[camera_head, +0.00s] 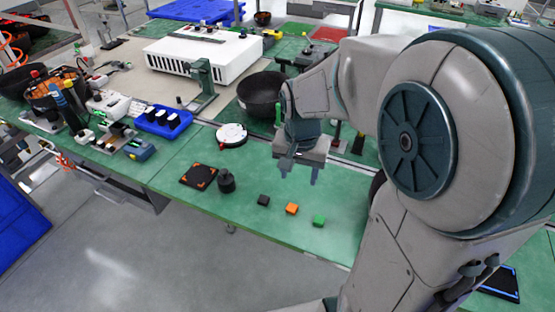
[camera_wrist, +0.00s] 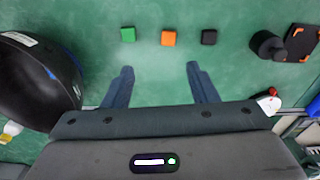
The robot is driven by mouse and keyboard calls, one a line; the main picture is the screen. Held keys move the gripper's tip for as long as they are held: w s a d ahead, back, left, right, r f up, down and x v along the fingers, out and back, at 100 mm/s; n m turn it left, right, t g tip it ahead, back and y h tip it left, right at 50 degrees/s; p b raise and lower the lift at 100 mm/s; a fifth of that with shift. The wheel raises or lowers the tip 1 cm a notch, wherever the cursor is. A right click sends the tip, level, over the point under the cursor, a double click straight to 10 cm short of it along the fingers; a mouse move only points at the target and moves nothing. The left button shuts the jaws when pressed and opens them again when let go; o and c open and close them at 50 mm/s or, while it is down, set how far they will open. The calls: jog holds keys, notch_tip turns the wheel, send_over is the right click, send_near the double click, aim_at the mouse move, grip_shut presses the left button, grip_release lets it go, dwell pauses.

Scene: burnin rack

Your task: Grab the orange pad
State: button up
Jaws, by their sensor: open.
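The orange pad (camera_head: 292,208) is a small block on the green bench top near its front edge, between a black block (camera_head: 263,200) and a green block (camera_head: 319,221). In the wrist view the orange pad (camera_wrist: 168,38) lies beyond my fingertips, roughly midway between them, with the green block (camera_wrist: 128,34) to its left and the black block (camera_wrist: 209,37) to its right. My gripper (camera_head: 300,174) is open and empty, apart from the pad. Its two fingers (camera_wrist: 160,70) show spread in the wrist view.
A dark weight-like cylinder (camera_head: 226,181) and a black square plate with orange corners (camera_head: 199,176) stand left of the blocks. A black bowl (camera_head: 262,94) and a white round device (camera_head: 231,135) lie farther back. The bench around the blocks is clear.

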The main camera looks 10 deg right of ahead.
jog(key=w+f+m, duration=0.2)
jog(key=w+f, duration=0.1)
send_near(292, 207)
jog(key=shift+g, duration=0.4)
jog(key=f, duration=0.8)
jog(key=shift+w+d+f, duration=0.1)
jog(key=shift+w+f, duration=0.1)
jog(key=shift+w, duration=0.1)
jog(key=c, duration=1)
